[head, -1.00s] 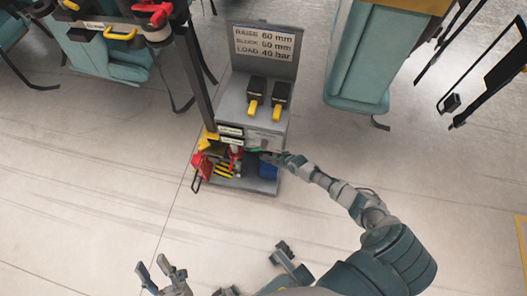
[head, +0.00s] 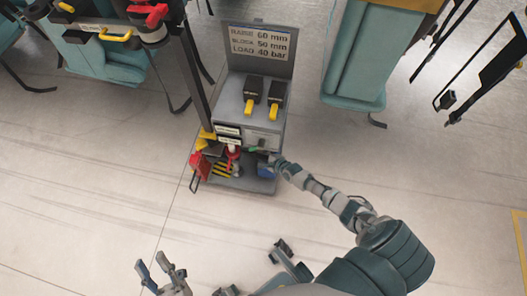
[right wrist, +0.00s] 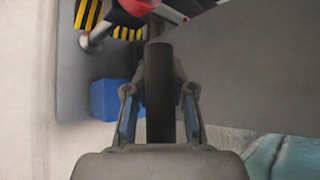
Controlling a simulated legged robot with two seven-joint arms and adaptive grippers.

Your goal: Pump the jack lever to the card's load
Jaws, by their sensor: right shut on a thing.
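The card (head: 258,42) on the cart's upright back panel reads RAISE 60 mm, BLOCK 50 mm, LOAD 40 bar. The red jack (head: 233,152) stands on the cart's lower shelf, and its red part shows at the top of the right wrist view (right wrist: 138,5). My right gripper (head: 272,160) is at the cart's lower right. In the right wrist view its fingers are closed around the dark, round jack lever (right wrist: 160,90), which runs away toward the jack. My left gripper (head: 160,272) is open and empty over the floor. No pressure reading is legible.
The grey cart (head: 235,100) carries two black units with yellow handles (head: 249,106). A blue block (right wrist: 107,99) lies on the lower shelf, with yellow-black striped parts (head: 222,168) and a red item (head: 199,166) nearby. Teal seats (head: 355,60) stand behind. Floor in front is clear.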

